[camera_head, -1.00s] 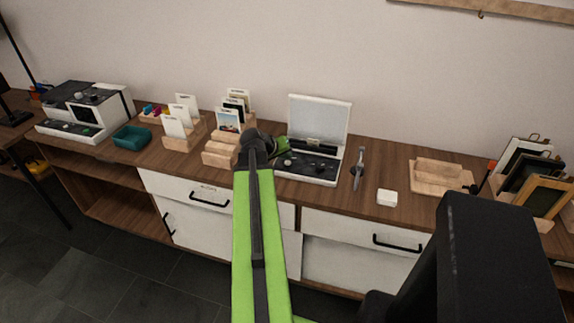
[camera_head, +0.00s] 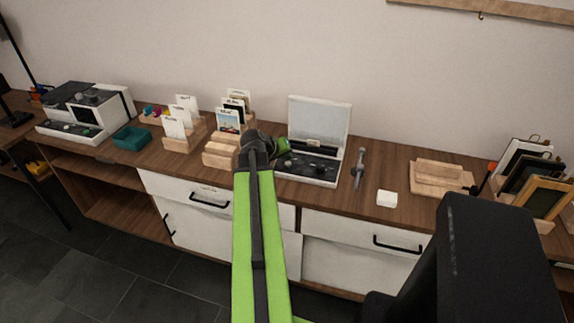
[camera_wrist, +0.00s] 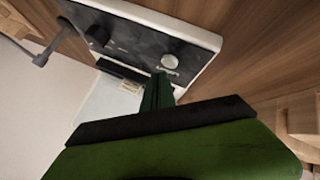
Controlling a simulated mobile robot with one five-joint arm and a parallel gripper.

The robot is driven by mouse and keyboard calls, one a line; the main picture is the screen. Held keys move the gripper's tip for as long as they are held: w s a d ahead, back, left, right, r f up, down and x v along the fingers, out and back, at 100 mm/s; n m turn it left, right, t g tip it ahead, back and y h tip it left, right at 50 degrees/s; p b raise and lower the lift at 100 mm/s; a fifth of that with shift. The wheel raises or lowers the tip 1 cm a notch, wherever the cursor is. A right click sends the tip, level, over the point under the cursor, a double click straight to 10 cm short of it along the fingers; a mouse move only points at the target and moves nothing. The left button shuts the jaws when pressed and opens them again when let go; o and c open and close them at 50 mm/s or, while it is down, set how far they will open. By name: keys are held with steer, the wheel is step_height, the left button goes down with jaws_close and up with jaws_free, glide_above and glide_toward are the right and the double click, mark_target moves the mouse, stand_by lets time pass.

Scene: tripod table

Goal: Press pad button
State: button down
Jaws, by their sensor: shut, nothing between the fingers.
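A white device with a black control panel (camera_head: 307,168) and a raised lid (camera_head: 319,118) stands on the wooden counter. In the wrist view its panel (camera_wrist: 135,40) carries a round silver button or knob (camera_wrist: 170,61) and a black knob (camera_wrist: 97,36). My gripper (camera_wrist: 160,76) is shut and empty, its green fingers pointing at the panel just beside the silver knob. I cannot tell if the tip touches the panel. In the head view my green gripper (camera_head: 284,148) is at the panel's left side, partly hidden behind my arm. No part is clearly marked as the pad button.
Wooden card holders (camera_head: 182,140) stand left of the device. A grey tool (camera_head: 358,168), a white block (camera_head: 387,198) and a wooden tray (camera_head: 440,176) lie to its right. A teal bin (camera_head: 131,138) and another white machine (camera_head: 90,111) are further left.

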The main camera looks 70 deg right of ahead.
mark_target(286, 164)
steer(key=shift+f, duration=0.1)
stand_by(0.5)
steer(key=shift+f+b, duration=0.35)
steer(key=shift+b, duration=0.1)
steer(key=shift+f+b, duration=0.3)
stand_by(0.4)
steer(key=shift+r+p, duration=0.8)
step_height(286, 164, up, 6)
steer(key=p, duration=0.6)
